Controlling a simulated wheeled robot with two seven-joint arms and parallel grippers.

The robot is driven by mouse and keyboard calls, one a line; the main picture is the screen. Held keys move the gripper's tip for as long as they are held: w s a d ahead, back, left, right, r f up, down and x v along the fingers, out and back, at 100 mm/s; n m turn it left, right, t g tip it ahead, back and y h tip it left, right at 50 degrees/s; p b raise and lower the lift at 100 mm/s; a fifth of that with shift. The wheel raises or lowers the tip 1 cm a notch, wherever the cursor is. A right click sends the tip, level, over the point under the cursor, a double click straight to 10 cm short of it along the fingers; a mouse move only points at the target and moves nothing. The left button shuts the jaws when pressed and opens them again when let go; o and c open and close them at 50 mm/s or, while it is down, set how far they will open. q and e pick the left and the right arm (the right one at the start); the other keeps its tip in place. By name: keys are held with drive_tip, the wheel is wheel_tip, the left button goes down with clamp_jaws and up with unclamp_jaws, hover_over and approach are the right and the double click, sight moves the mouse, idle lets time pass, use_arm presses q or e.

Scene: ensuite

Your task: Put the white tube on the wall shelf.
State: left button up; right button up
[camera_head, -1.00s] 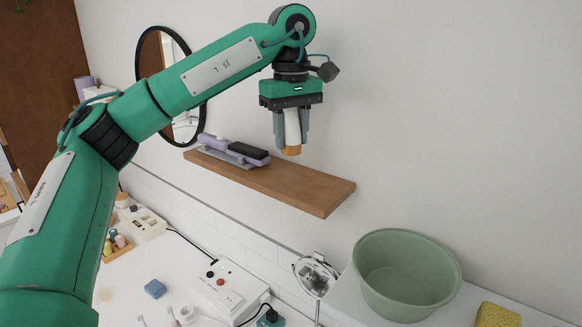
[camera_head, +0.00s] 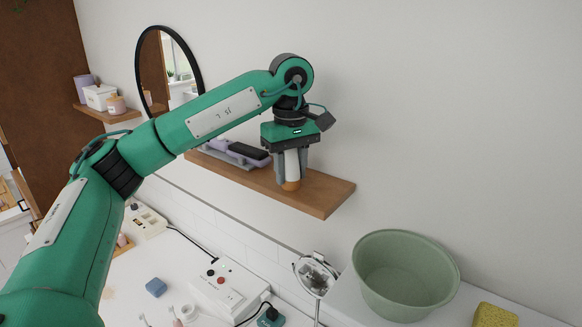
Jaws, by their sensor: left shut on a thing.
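The white tube (camera_head: 291,164) with an orange-brown lower end is upright between the fingers of my left gripper (camera_head: 291,172), which is shut on it. The wooden wall shelf (camera_head: 321,192) is right below and behind the tube. The tube's lower end overlaps the shelf top in the head view; I cannot tell whether it touches. My right gripper is not in view.
A lilac and black device (camera_head: 237,152) lies on the shelf's left part, partly behind my arm. The shelf's right end is bare. Below are a green basin (camera_head: 405,275), yellow sponge (camera_head: 496,316), small mirror (camera_head: 316,276) and power strip (camera_head: 226,287). A round mirror (camera_head: 166,70) hangs at left.

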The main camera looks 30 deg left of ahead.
use_arm(q)
drive_tip(key=shift+f, duration=0.1)
drive_tip(key=o, duration=1.1)
drive_tip(key=shift+r+b, duration=0.55)
drive_tip(key=shift+r, duration=5.6)
drive_tip(key=shift+f, duration=0.1)
